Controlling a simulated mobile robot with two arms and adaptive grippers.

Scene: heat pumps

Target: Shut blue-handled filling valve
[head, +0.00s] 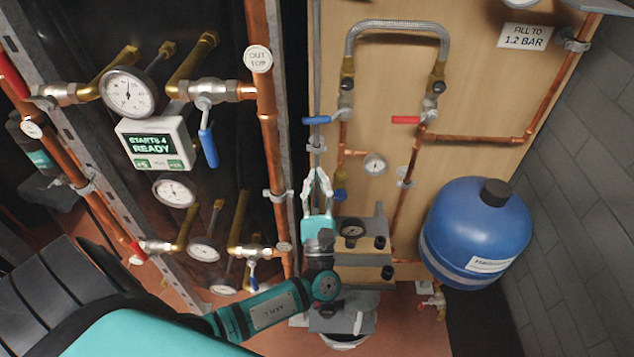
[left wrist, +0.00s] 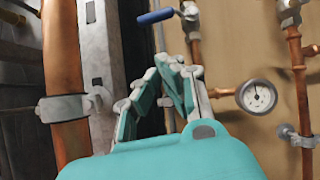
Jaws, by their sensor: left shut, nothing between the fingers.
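The blue-handled filling valve (head: 317,120) sits on the wooden board, below the left end of the braided hose loop. Its blue lever lies crosswise to its upright pipe, pointing left. The lever also shows at the top of the left wrist view (left wrist: 155,17). My left gripper (head: 318,175) is shut and empty below the valve, fingers pointing up. In the left wrist view its fingers (left wrist: 178,68) come together below the lever, apart from it. My right gripper is not in view.
A red-handled valve (head: 406,120) is right of the blue one, under the braided hose (head: 395,25). A small gauge (head: 375,164) is below. A copper pipe (head: 266,130) and steel rail stand left. A blue tank (head: 475,232) is at right. Another blue lever (head: 208,148) hangs left.

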